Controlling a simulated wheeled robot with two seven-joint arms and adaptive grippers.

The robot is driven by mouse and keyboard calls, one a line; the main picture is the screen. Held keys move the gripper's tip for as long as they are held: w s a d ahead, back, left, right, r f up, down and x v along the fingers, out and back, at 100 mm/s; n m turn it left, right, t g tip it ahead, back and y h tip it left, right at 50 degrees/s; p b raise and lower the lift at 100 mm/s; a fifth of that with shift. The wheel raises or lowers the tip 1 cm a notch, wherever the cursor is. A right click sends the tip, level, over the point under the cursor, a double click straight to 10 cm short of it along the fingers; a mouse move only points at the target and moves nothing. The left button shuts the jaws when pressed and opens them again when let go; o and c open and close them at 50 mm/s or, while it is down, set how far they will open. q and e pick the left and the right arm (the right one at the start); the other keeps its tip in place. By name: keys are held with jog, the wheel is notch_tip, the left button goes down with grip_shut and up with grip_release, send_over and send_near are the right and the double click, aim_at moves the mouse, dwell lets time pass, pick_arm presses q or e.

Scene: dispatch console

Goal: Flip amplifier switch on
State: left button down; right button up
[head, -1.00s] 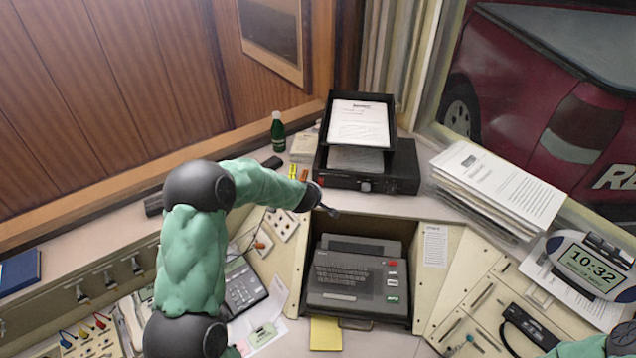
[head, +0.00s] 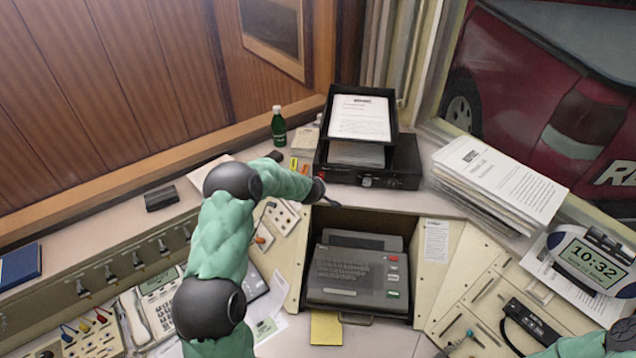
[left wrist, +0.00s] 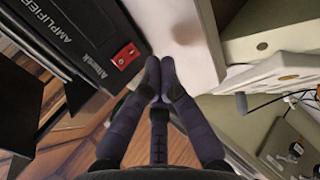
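The amplifier (head: 408,168) is a flat black box on the console shelf, under a black paper tray. In the left wrist view its front face (left wrist: 88,38) carries the word AMPLIFIER and a red rocker switch (left wrist: 126,56). My left gripper (left wrist: 159,82) has its dark fingertips together, with nothing between them. They are just to the right of the red switch in that view, apart from it. My right gripper is out of view.
A black paper tray (head: 389,115) stands on the amplifier. A green bottle (head: 278,128) stands to the left, and a paper stack (head: 490,185) lies to the right. A keyboard terminal (head: 350,275) sits in the recess below.

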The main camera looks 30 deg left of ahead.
aim_at(321, 176)
pick_arm(q)
jog(key=shift+w+a+f+p, duration=0.15)
jog(key=shift+w+a+p, duration=0.15)
jog(key=shift+w, duration=0.35)
jog(key=shift+w+a+f+p, duration=0.1)
jog(key=shift+w+a+p, duration=0.15)
jog(key=shift+w, duration=0.4)
jog(key=shift+w+a+f+p, duration=0.15)
jog(key=shift+w+a+p, duration=0.15)
jog(key=shift+w, duration=0.35)
jog(key=shift+w+a+p, duration=0.1)
jog(key=shift+w+p, duration=0.2)
jog(key=shift+p, duration=0.25)
jog(key=shift+f, duration=0.15)
jog(key=shift+r+p, duration=0.75)
jog(key=shift+r, duration=0.15)
jog(key=shift+f, duration=0.1)
